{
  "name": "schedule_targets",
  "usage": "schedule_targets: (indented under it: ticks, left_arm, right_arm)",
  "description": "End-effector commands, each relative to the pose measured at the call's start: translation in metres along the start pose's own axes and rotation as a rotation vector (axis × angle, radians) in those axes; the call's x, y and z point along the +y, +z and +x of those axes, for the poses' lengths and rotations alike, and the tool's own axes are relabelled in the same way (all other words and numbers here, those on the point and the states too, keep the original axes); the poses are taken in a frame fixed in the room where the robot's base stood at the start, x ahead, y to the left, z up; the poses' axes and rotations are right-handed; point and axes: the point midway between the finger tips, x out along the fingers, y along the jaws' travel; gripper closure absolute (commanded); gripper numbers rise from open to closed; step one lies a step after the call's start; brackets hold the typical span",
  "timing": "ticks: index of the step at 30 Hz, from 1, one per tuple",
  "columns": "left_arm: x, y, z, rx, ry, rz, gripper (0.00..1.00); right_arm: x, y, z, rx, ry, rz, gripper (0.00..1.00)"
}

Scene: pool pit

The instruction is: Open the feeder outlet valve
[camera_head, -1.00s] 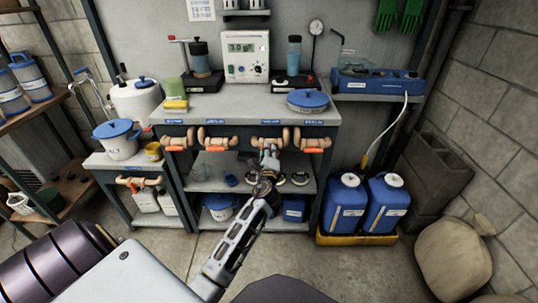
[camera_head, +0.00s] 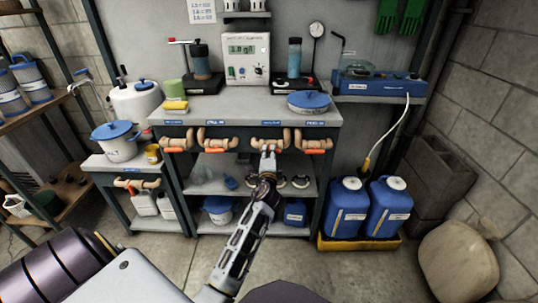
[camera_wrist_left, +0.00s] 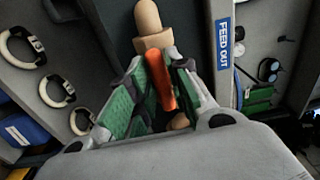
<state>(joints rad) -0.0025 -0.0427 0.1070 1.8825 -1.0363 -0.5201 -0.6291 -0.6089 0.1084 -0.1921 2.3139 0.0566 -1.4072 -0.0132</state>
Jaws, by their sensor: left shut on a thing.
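The feeder outlet valve (camera_head: 272,141) is a tan pipe fitting with an orange lever, third from left in the row under the bench's front edge. In the left wrist view a blue "FEED OUT" label (camera_wrist_left: 223,42) is beside its tan pipe (camera_wrist_left: 148,18). My left gripper (camera_head: 268,150) reaches up to this valve from below. In the wrist view the gripper (camera_wrist_left: 158,90) is shut on the orange lever (camera_wrist_left: 161,82), its green pads on either side. The lever lies roughly in line with the tan parts. The gripper hides much of the valve in the head view. My right gripper is not in view.
Similar valves (camera_head: 217,141) stand to the left, and another (camera_head: 313,144) is close on the right. A blue-lidded pan (camera_head: 308,101) sits on the bench above. Blue jugs (camera_head: 346,205) stand in a yellow tray at right. The floor in front is partly clear.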

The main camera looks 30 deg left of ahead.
Motion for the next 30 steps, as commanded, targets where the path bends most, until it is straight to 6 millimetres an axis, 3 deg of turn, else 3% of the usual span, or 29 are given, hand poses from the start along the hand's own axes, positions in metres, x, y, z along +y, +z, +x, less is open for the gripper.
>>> schedule_targets:
  ticks: [4,5,8,22,30]
  left_arm:
    - [0.002,0.0,0.0,-0.001,0.004,0.001,1.0]
    - [0.002,0.0,0.0,-0.001,0.004,0.001,0.77]
    - [0.002,0.0,0.0,-0.001,0.003,0.001,0.64]
    - [-0.003,0.0,0.0,-0.001,0.0,0.001,0.64]
    - [-0.026,0.0,0.0,-0.001,-0.004,0.0,0.64]
  right_arm:
    - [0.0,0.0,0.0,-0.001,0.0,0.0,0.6]
    - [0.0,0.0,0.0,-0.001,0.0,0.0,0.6]
    - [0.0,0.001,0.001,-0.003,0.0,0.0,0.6]
    - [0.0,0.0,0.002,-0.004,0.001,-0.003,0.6]
    - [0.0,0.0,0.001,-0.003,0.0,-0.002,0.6]
